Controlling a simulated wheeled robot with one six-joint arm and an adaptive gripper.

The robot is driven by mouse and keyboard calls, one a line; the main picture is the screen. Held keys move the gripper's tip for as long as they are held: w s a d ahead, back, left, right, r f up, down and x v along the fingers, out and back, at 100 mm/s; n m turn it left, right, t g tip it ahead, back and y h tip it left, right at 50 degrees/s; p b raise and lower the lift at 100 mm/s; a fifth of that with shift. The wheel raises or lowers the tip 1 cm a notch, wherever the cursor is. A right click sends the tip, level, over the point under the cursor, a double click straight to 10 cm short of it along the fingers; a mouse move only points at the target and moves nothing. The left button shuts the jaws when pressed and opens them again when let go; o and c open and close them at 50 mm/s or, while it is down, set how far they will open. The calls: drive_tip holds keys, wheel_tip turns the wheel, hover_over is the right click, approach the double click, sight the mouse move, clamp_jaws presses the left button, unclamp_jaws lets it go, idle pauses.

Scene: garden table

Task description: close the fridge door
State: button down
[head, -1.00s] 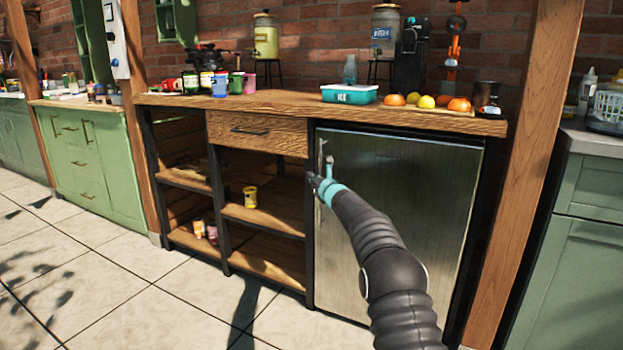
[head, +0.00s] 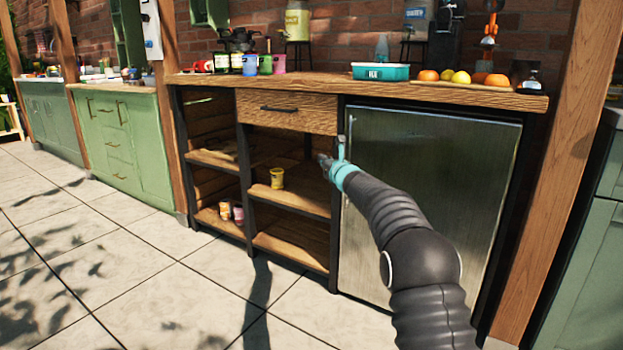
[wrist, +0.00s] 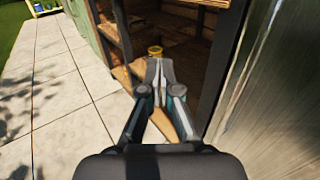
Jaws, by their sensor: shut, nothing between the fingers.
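The fridge door (head: 435,190) is a brushed steel panel under the right end of the wooden counter. It looks flush with the dark frame around it, and no open gap or fridge interior shows. My gripper (head: 323,161) is shut and empty, in front of the door's upper left edge and the dark post beside it. In the wrist view my gripper (wrist: 160,75) points at the open shelves, with the steel door (wrist: 270,100) close on the right. I cannot tell whether it touches the door. My arm hides part of the door's lower middle.
The wooden counter (head: 300,88) holds a teal box (head: 380,71), fruit, cups and dispensers. Open shelves (head: 290,200) left of the fridge hold a yellow cup (head: 277,178). A wooden post (head: 553,190) stands to the right. The tiled floor (head: 140,270) at left is clear.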

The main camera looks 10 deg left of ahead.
drive_tip(key=s+a+f+n+g+y, duration=0.1)
drive_tip(key=s+a+f+n+g, duration=0.15)
drive_tip(key=s+f+n, duration=0.35)
drive_tip(key=s+a+f+n+g+y, duration=0.2)
drive_tip(key=s+a+n, duration=0.25)
drive_tip(key=s, duration=0.35)
drive_tip(key=s+d+f+n+g+h+p, duration=0.1)
drive_tip(key=s+d+n+g, duration=0.15)
drive_tip(key=s+n, duration=0.4)
drive_tip(key=s+d+f+n+g+h+p, duration=0.1)
drive_tip(key=s+d+n+g, duration=0.2)
drive_tip(key=s, duration=0.7)
drive_tip(key=s+d+r+n+g+h+p, duration=0.1)
drive_tip(key=s+d+n+h+p, duration=0.2)
drive_tip(key=s+d, duration=0.65)
drive_tip(key=s+d+r+n+h+p, duration=0.2)
drive_tip(key=s+d+n+h, duration=0.15)
drive_tip(key=s+d, duration=0.6)
drive_tip(key=s+d+r+n+g+h+p, duration=0.1)
drive_tip(key=s+d+n+h+p, duration=0.3)
drive_tip(key=s, duration=1)
wheel_tip(320, 180, up, 5)
drive_tip(key=s+d+t+y, duration=0.1)
drive_tip(key=s+d, duration=0.1)
drive_tip(key=shift+d+r+t, duration=0.15)
drive_tip(key=shift+d+t, duration=0.2)
drive_tip(key=shift+t, duration=0.05)
drive_tip(key=shift+s, duration=0.1)
